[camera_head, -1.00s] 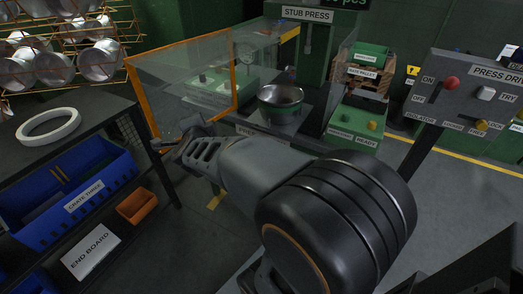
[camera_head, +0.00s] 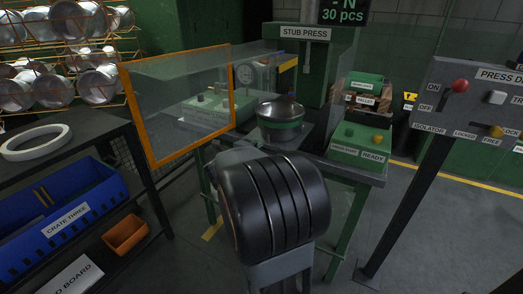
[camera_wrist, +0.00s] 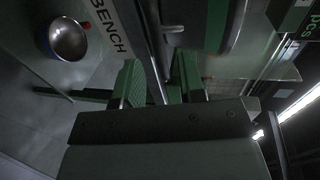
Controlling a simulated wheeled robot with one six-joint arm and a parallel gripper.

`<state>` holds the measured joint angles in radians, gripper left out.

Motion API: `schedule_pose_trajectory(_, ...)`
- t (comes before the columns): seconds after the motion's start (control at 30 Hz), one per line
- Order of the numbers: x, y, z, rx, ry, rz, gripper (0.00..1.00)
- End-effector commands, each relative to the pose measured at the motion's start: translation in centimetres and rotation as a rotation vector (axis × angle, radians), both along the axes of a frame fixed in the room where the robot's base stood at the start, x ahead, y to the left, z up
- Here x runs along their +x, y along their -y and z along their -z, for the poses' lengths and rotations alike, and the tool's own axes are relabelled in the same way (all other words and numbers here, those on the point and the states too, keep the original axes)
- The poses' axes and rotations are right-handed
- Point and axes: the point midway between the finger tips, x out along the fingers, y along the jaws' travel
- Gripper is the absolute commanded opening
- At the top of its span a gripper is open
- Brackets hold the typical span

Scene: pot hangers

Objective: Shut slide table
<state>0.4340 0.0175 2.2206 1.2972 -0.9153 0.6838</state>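The stub press (camera_head: 305,60) stands at the back centre in the head view. In the wrist view a dark bolted bar of my gripper crosses the lower middle, close to the bench label (camera_wrist: 108,28).
An orange-framed clear guard (camera_head: 182,152) stands left of the pot. A green control box (camera_head: 360,146) is to the right, and a grey switch panel (camera_head: 470,100) stands farther right. A blue crate (camera_head: 66,215) is on the left rack. A metal bowl (camera_wrist: 68,40) shows in the wrist view.

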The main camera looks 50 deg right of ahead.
Motion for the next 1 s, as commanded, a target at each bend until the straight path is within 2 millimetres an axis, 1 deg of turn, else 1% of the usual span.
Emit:
schedule_pose_trajectory(0.03,0.1,0.9,0.4,0.000,-0.001,0.003,0.37)
schedule_pose_trajectory(0.1,0.3,1.7,0.6,0.001,-0.001,0.003,0.37)
schedule_pose_trajectory(0.3,0.8,3.4,0.8,0.000,0.001,0.001,0.37)
schedule_pose_trajectory(0.5,1.0,3.9,0.9,0.000,-0.001,-0.002,0.37)
schedule_pose_trajectory(0.73,1.0,3.9,0.9,0.000,-0.001,-0.002,0.37)
schedule_pose_trajectory(1.0,1.0,3.8,0.8,0.000,-0.001,-0.002,0.11)
